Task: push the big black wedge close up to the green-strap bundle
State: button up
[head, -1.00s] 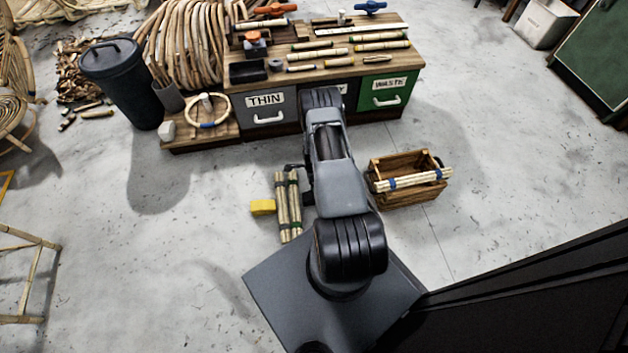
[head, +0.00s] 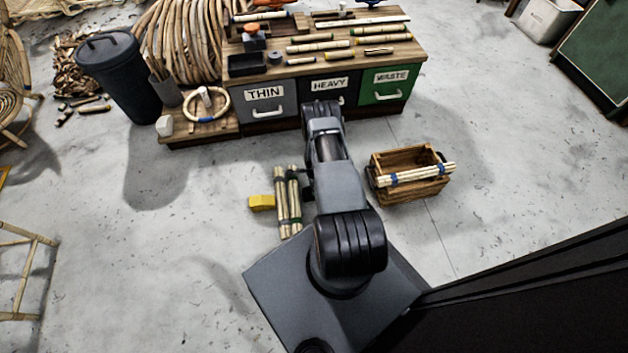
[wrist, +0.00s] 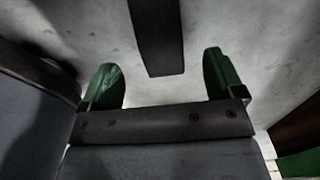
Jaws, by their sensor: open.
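The green-strap bundle (head: 282,206) of pale sticks lies on the floor left of my arm. A small dark shape (head: 307,194) shows close to its right side, half hidden by my arm; I cannot tell if it is the big black wedge or part of my gripper. In the wrist view, my gripper (wrist: 163,80) has its two green fingers wide apart. A black tapering block (wrist: 156,35), which looks like the wedge, shows beyond and between them, over pale floor. Nothing is held. My arm hides the gripper in the head view.
A yellow block (head: 261,203) sits at the bundle's left side. A wooden crate (head: 410,188) with a blue-strap bundle (head: 418,175) across it stands to the right. The workbench (head: 340,58) with labelled drawers stands behind.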

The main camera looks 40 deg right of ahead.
notch_tip(320, 180, down, 8)
jog(key=b, duration=0.3)
jog(key=shift+r, duration=0.25)
jog(key=c, duration=1)
jog(key=o, duration=1)
notch_tip(320, 180, up, 14)
jog(key=p, duration=0.6)
jog(key=shift+f, duration=0.1)
